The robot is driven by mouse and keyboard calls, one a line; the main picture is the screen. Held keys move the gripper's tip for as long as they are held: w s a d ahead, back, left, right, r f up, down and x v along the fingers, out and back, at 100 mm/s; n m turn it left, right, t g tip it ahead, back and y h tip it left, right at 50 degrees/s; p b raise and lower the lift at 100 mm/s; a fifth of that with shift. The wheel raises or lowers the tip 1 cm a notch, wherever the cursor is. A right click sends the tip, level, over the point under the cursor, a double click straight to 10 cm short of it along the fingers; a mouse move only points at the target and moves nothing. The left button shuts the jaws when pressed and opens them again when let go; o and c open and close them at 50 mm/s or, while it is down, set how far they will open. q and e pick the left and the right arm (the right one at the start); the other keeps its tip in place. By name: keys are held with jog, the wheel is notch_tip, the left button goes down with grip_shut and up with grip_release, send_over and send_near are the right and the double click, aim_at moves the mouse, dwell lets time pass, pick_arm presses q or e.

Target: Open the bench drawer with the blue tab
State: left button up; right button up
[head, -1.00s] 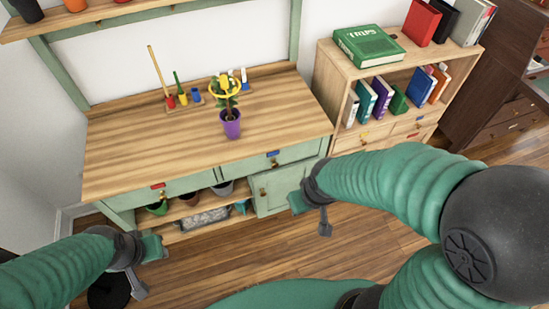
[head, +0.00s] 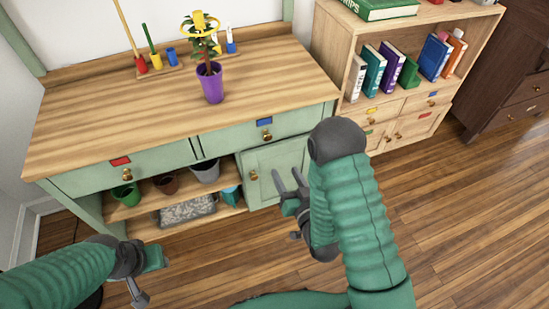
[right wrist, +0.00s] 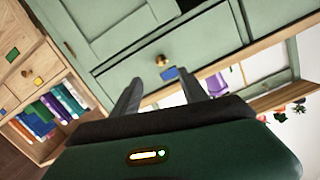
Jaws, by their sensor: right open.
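The green bench drawer (head: 232,138) with the blue tab (head: 264,122) is shut, and its brass knob (head: 267,135) sticks out below the tab. In the right wrist view, the drawer front (right wrist: 205,40) appears upside down, with its knob (right wrist: 162,60) and blue tab between my spread fingers. My right gripper (head: 287,178) is open and empty, in front of the bench and lower than the knob in the head view, not touching it. My left gripper (head: 138,285) is low at the left, away from the bench; its finger opening is unclear.
A red-tabbed drawer (head: 121,178) is at the left and a cupboard door (head: 272,175) below the blue-tabbed drawer. A purple pot (head: 210,84) with a plant stands on the bench top. A bookcase (head: 410,100) stands to the right. Floor in front is clear.

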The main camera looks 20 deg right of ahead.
jog(key=f, duration=0.2)
jog(key=t+b, duration=0.1)
jog(key=b, duration=0.2)
send_near(269, 138)
jog(key=w, duration=0.9)
jog(key=shift+a+f, duration=0.15)
jog(key=shift+a, duration=0.05)
pick_arm(q)
jog(key=x, duration=0.2)
jog(key=s+x, duration=0.1)
jog(key=x, duration=0.2)
pick_arm(e)
grip_shut()
jog(key=shift+s, duration=0.1)
